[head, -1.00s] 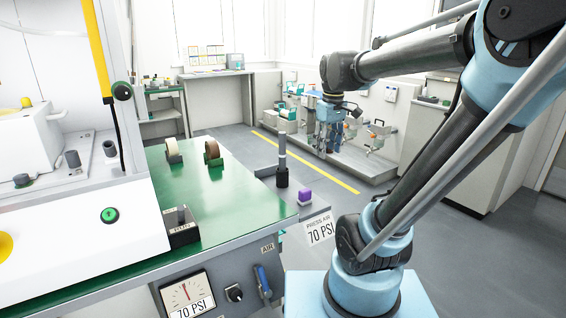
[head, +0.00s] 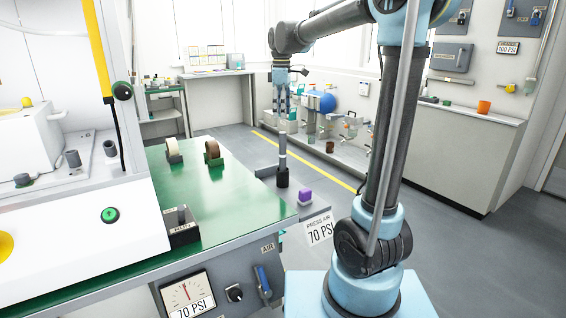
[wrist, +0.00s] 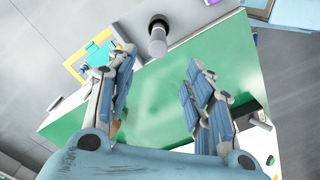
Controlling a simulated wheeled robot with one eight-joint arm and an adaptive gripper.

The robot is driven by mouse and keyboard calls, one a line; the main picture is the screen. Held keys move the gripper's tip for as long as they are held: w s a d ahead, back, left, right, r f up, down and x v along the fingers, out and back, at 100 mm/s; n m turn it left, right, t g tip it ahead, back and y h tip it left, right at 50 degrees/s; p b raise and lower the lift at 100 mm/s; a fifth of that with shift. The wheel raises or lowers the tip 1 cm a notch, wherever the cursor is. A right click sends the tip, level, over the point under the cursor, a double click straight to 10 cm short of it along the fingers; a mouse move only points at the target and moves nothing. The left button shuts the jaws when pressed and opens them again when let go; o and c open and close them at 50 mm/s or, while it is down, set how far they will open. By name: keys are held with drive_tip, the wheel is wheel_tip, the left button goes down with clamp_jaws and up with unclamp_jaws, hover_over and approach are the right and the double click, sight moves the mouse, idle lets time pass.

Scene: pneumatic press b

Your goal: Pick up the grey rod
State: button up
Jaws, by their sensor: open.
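The grey rod (head: 282,147) stands upright in a black base (head: 282,179) beside the far right side of the green table. My gripper (head: 281,115) points downward and appears above the rod's top in the head view, with a gap between. In the wrist view my gripper (wrist: 163,58) shows two blue-padded fingers spread apart with nothing between them. There the rod (wrist: 157,44) is seen nearly end-on, beyond the fingertips and closer to the left finger. The rod is apart from both fingers.
The white press (head: 75,235) is at left. Open floor lies right of the table.

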approach(283, 149)
drive_tip(key=f, duration=0.2)
drive_tip(key=w+f, duration=0.1)
drive_tip(key=f, duration=0.2)
drive_tip(key=shift+a+f, duration=0.2)
drive_tip(key=shift+w+d+f, duration=0.1)
drive_tip(key=shift+w+f, duration=0.05)
drive_tip(key=shift+f, duration=1.2)
drive_tip(key=shift+w+d+f, duration=0.1)
drive_tip(key=shift+w+f, duration=0.05)
drive_tip(key=shift+f, duration=1.15)
clamp_jaws()
